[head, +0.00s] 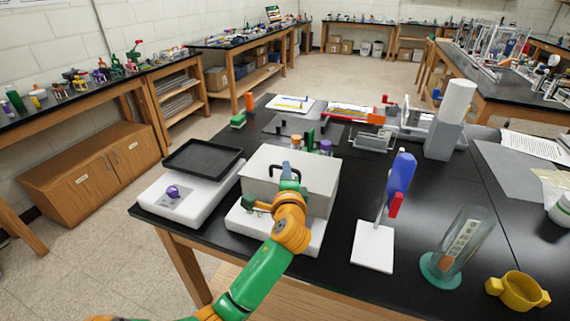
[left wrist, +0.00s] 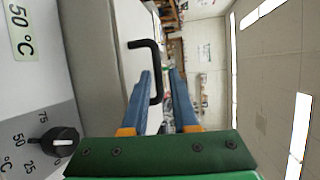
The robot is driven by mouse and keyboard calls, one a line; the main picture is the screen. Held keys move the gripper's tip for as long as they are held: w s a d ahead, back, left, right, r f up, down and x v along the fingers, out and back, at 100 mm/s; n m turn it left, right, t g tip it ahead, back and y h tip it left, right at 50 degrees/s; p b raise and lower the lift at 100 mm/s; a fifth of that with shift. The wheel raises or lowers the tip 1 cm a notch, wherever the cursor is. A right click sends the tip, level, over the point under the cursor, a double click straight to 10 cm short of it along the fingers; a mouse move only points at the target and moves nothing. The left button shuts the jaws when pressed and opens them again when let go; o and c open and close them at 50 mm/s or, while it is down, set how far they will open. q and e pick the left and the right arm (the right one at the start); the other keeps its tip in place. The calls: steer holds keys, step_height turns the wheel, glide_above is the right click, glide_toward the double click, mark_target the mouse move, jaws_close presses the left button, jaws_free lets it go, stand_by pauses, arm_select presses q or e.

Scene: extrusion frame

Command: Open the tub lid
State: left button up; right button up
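The tub (head: 247,228) is a white-based bath near the front of the black bench, with its pale grey lid (head: 262,164) on top and looking closed. In the left wrist view the lid (left wrist: 92,60) carries a black bent handle (left wrist: 157,75). My left gripper (head: 289,172) is over the lid at the handle. In the left wrist view my left gripper (left wrist: 161,75) has its two blue fingers apart, with the handle's bar between them, nearer the left finger. I cannot tell whether they touch. My right gripper is not in view.
A white balance with a black tray (head: 203,157) stands close left of the tub. A white stand with a blue and red piece (head: 400,175), a tilted glass cylinder (head: 458,240) and a yellow two-handled cup (head: 517,290) stand to the right. Small coloured bottles (head: 325,147) are behind the tub.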

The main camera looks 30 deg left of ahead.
arm_select(q)
steer(key=shift+w+a, duration=0.3)
steer(key=shift+w, duration=0.1)
steer(key=shift+w+a+f, duration=0.65)
steer(key=shift+w+a, duration=0.15)
steer(key=shift+w, duration=0.2)
steer(key=shift+s+d+r, duration=0.15)
steer(key=shift+s, duration=0.05)
jaws_close()
